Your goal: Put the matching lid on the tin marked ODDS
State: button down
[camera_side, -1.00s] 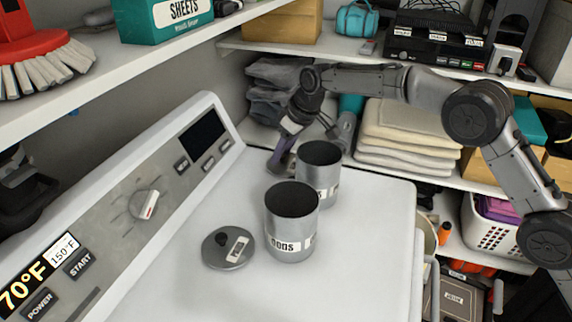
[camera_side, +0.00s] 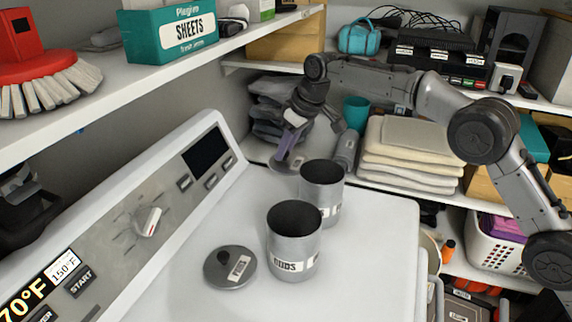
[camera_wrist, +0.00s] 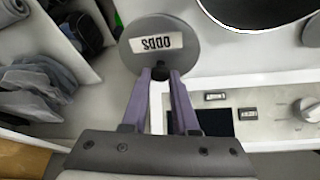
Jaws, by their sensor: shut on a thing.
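The tin marked ODDS (camera_side: 293,245) stands upright and open on the white appliance top, nearer the side camera. A second open grey tin (camera_side: 322,188) stands just behind it, its label partly hidden. My gripper (camera_side: 287,160) is behind and left of the second tin, shut on a round grey lid. In the wrist view the fingers (camera_wrist: 160,77) pinch the dark knob of this lid (camera_wrist: 183,27), and its label reads ODDS. The lid is raised and apart from both tins. Another grey lid (camera_side: 230,268) lies left of the ODDS tin, its label too small to read.
The sloped control panel (camera_side: 150,215) rises along the appliance's left side. Shelves with folded towels (camera_side: 405,150) and dark cloths (camera_side: 270,110) stand behind. A shelf with a SHEETS box (camera_side: 170,30) overhangs at upper left. The front of the appliance top is clear.

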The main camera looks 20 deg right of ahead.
notch_tip(320, 180, up, 3)
jog(key=shift+r, duration=0.15)
jog(key=shift+m, duration=0.4)
jog(key=d+r, duration=0.1)
jog(key=d, duration=0.2)
jog(key=d+r, duration=0.1)
jog(key=shift+w+d+r, duration=0.35)
jog(key=s+d+f+m+h, duration=0.1)
jog(key=s+d+m, duration=0.2)
jog(key=d, duration=1.1)
jog(key=s+d+f+m+h, duration=0.1)
jog(key=s+d+f+m, duration=0.1)
jog(key=s+d+f, duration=0.7)
jog(key=w+a+r+n+y, duration=0.1)
jog(key=w+a+r+n, duration=0.1)
jog(key=a+r+n, duration=0.35)
jog(key=w+a+r+n+y, duration=0.2)
jog(key=a+r, duration=0.4)
jog(key=a, duration=0.5)
jog(key=s+a+n, duration=0.2)
jog(key=s+a, duration=0.5)
jog(key=a, duration=0.3)
jog(key=s+a+f+n+g, duration=0.1)
jog(key=s+a+n, duration=0.1)
jog(key=s+a, duration=0.6)
jog(key=shift+a+g+y, duration=0.3)
jog(key=shift+a+y, duration=0.1)
jog(key=shift+a, duration=0.85)
jog(key=shift+f, duration=0.15)
